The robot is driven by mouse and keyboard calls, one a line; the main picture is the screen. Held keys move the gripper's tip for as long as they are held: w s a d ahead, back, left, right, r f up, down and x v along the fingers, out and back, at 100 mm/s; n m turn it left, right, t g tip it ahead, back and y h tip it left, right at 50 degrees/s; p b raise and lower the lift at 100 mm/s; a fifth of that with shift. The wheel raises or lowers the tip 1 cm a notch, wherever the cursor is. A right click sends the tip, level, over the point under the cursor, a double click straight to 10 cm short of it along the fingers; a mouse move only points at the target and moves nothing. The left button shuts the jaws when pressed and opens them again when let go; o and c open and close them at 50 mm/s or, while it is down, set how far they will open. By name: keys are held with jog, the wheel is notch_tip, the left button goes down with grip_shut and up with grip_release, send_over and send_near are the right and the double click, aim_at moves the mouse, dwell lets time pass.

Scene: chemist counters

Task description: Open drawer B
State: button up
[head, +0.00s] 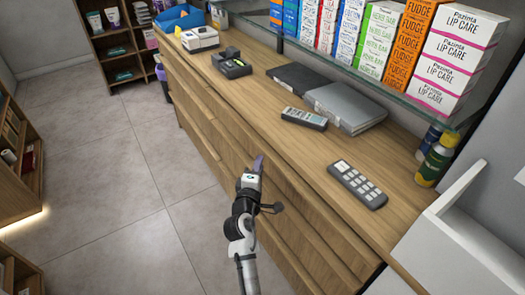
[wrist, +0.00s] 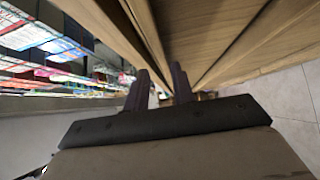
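The wooden counter's drawer fronts (head: 285,215) face the floor aisle, with dark seams between them. No letter shows, so I cannot tell which is drawer B. All the drawers I can make out look shut. My gripper (head: 258,163) is at the upper part of the drawer fronts, just below the countertop edge. In the wrist view my gripper (wrist: 159,82) has its two dark fingers apart, with a gap between them. A wooden edge (wrist: 147,35) runs toward that gap. I cannot tell whether the fingers touch it. My arm hides part of the fronts.
On the countertop (head: 290,150) lie a remote-like device (head: 304,118), a keypad device (head: 357,184), and a grey folder-like item (head: 345,107). Boxes stand on a glass shelf above. A white panel (head: 455,235) stands at right. The tiled floor (head: 120,180) left of the counter is clear.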

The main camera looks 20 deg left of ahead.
aim_at(263, 153)
jog(key=w, duration=0.3)
jog(key=w+p, duration=0.1)
jog(key=w, duration=0.1)
jog(key=shift+w+a, duration=0.35)
grip_shut()
